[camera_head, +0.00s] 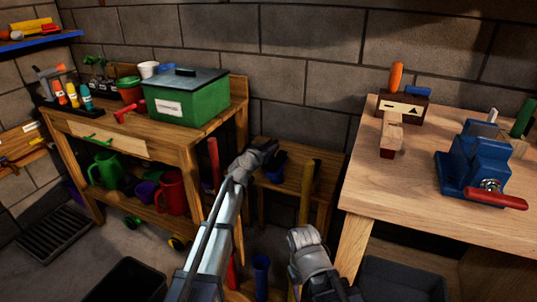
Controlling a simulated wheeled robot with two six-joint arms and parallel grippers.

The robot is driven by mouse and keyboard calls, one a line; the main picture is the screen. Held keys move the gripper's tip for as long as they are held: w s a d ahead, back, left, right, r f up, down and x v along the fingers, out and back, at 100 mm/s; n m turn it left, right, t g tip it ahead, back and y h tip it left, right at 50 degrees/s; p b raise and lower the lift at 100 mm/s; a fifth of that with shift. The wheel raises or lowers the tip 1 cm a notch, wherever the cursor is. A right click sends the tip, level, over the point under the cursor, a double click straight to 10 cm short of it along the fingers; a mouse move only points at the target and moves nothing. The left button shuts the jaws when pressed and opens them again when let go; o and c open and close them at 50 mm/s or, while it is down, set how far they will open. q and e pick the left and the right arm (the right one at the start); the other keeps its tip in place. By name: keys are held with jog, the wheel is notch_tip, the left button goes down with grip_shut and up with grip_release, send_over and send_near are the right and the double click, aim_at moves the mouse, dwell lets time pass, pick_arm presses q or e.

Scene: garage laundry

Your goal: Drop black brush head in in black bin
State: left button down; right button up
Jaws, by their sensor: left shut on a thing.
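My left gripper (262,156) reaches up between the two benches and is shut on a small dark thing at its tip. The thing is mostly hidden by the fingers, so I cannot tell whether it is the black brush head. A black bin (128,279) stands on the floor at the bottom left, partly cut off by the frame. My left gripper is well above it and to its right. My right gripper (308,246) is low in the middle, and its fingers do not show clearly.
A wooden potting bench (195,135) at the left carries a green box (187,98). A workbench (465,215) at the right bears a blue vise (474,163). Another dark bin (400,279) stands below it. Long-handled tools (306,190) stand between the benches.

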pick_arm(q)
jog(key=shift+f, duration=0.15)
jog(key=shift+f, duration=0.2)
jog(key=shift+c, duration=2.4)
grip_release()
jog(key=shift+r, duration=0.15)
